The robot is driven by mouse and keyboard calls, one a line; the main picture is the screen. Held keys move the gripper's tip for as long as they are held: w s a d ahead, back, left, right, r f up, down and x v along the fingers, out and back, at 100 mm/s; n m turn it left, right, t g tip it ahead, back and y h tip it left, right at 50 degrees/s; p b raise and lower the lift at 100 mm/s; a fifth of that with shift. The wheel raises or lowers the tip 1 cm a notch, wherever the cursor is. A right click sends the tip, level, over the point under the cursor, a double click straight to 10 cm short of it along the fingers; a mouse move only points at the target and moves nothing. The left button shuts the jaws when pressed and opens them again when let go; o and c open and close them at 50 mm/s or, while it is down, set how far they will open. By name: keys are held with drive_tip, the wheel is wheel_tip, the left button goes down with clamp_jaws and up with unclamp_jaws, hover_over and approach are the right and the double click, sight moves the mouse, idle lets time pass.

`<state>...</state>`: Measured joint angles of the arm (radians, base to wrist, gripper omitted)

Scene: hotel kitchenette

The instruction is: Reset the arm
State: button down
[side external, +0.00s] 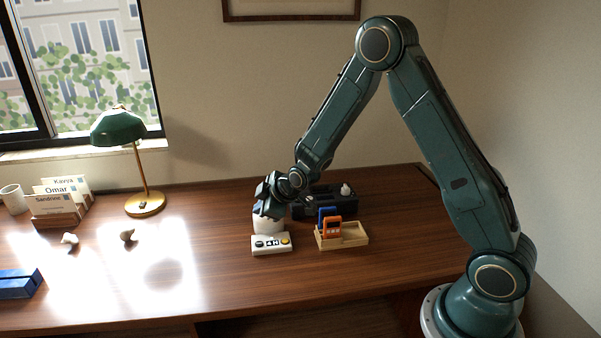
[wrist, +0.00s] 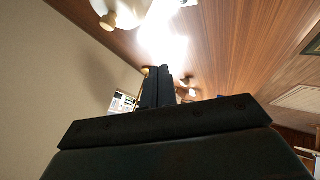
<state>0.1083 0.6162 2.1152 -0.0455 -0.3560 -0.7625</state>
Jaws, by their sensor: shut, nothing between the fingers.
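My arm reaches over the brown desk (side external: 205,262) from its base at the right, bent high at the elbow. My gripper (side external: 262,204) hangs at the far end, low over the desk, just above or in front of a white rounded object (side external: 268,224); I cannot tell whether they touch. In the wrist view my gripper (wrist: 158,75) shows dark fingers pressed together, with nothing held between them.
A white button box (side external: 271,244) and a light wooden tray (side external: 355,240) holding blue and orange pieces stand near my gripper. A dark box (side external: 338,205) is behind. A green lamp (side external: 118,127), name cards (side external: 56,205), mug (side external: 13,198) and blue box (side external: 18,285) stand left.

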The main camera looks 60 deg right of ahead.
drive_tip(key=s+a+r+m+g, duration=0.1)
drive_tip(key=s+a+r+m, duration=0.2)
drive_tip(key=s+r, duration=1.2)
drive_tip(key=s+r+m+g, duration=0.1)
drive_tip(key=s+r+m, duration=0.1)
drive_tip(key=s, duration=0.8)
drive_tip(key=s+a+r+m+g, duration=0.1)
drive_tip(key=s+r+m, duration=0.1)
drive_tip(key=s+r, duration=0.3)
drive_tip(key=s, duration=0.4)
drive_tip(key=shift+s+a+m, duration=0.3)
drive_tip(key=shift+s, duration=0.05)
